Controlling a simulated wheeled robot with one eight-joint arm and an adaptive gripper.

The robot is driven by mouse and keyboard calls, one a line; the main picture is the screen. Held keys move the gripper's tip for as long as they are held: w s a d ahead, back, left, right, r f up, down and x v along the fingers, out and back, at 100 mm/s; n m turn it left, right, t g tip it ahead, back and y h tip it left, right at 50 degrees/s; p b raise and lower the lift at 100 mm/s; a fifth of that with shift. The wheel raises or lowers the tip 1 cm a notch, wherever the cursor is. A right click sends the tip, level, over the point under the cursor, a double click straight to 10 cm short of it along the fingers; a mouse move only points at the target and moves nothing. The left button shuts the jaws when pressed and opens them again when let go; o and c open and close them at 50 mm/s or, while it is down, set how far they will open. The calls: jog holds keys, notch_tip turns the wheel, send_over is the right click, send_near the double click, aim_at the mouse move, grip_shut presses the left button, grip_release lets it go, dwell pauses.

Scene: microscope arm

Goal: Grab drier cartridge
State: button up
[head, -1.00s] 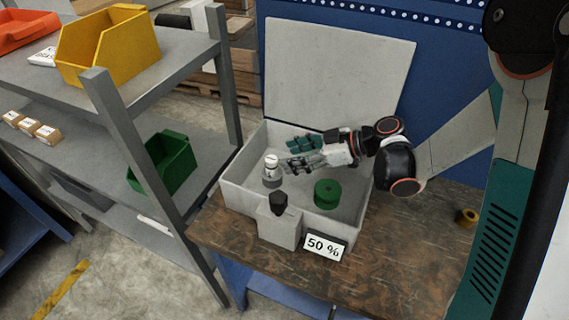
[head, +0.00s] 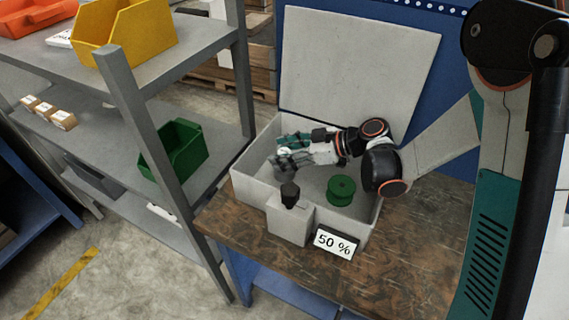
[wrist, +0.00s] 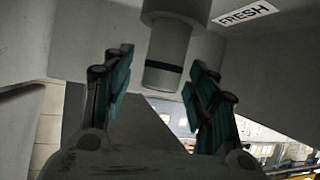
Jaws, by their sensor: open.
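The drier cartridge appears to be the pale grey cylinder with a dark band (wrist: 166,62) in the wrist view. It meets a wider grey holder (wrist: 176,9) at the top of that picture. My gripper (wrist: 158,75) is open, with one teal-padded finger on each side of the cylinder; a gap shows on both sides. In the head view, my gripper (head: 288,152) is inside the open pale box (head: 252,187), at its left part. The fingers hide most of the cartridge there; only a pale bit of it shows.
A green spool-shaped cylinder (head: 341,191) stands in the box, right of my gripper. A pale block with a black knob (head: 290,226) and a "50 %" sign (head: 334,243) are at the front. The raised lid (head: 358,65) stands behind. A grey shelf (head: 195,65) is at left.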

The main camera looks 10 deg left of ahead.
jog(key=c, duration=1.2)
jog(key=shift+r, duration=0.1)
